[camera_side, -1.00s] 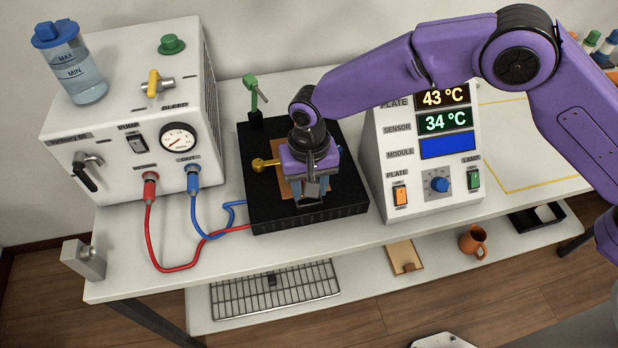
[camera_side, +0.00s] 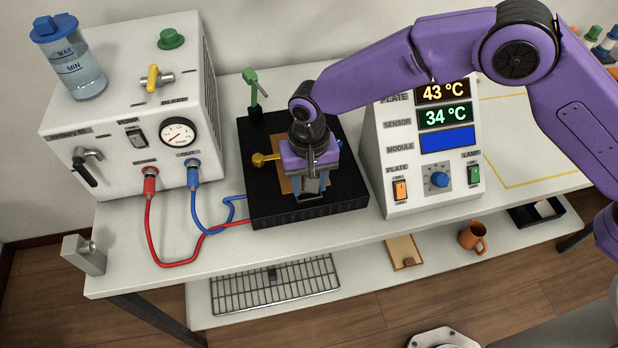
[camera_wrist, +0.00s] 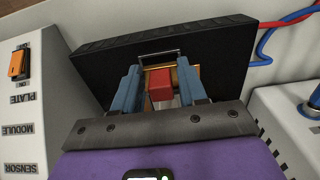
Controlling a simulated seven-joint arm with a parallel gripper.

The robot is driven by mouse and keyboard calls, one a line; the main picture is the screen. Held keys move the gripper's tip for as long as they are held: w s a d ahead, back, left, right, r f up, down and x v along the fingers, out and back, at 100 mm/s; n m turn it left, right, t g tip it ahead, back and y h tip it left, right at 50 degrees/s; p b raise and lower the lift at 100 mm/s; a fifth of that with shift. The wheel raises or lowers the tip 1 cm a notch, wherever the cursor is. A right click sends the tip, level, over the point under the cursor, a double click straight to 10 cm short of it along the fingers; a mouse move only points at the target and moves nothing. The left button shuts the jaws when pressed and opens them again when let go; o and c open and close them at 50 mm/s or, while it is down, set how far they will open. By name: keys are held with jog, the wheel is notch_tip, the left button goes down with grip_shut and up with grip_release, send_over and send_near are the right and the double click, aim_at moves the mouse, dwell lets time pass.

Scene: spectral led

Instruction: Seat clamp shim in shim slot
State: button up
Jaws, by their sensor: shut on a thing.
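My gripper (camera_wrist: 159,73) has blue fingers and is over the black block (camera_wrist: 88,62), above the copper-coloured plate. It is shut on a piece that I take to be the clamp shim, a thin dark piece (camera_wrist: 160,55) spanning the fingertips in the wrist view. A red block (camera_wrist: 160,85) also shows between the fingers; I cannot tell whether they touch it. In the side view my gripper (camera_side: 311,190) hides most of the copper plate (camera_side: 287,184) on the black block (camera_side: 262,205). The shim slot cannot be made out.
A brass knob (camera_side: 262,159) and a green lever post (camera_side: 254,95) stand at the block's left and back. The pump unit (camera_side: 120,120) is left, the display unit (camera_side: 425,150) close on the right. Red (camera_side: 150,235) and blue hoses run to the block.

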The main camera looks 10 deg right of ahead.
jog(key=shift+f, duration=0.2)
jog(key=shift+f, duration=0.75)
jog(key=o, duration=1.2)
notch_tip(320, 180, up, 17)
jog(key=shift+r, duration=0.2)
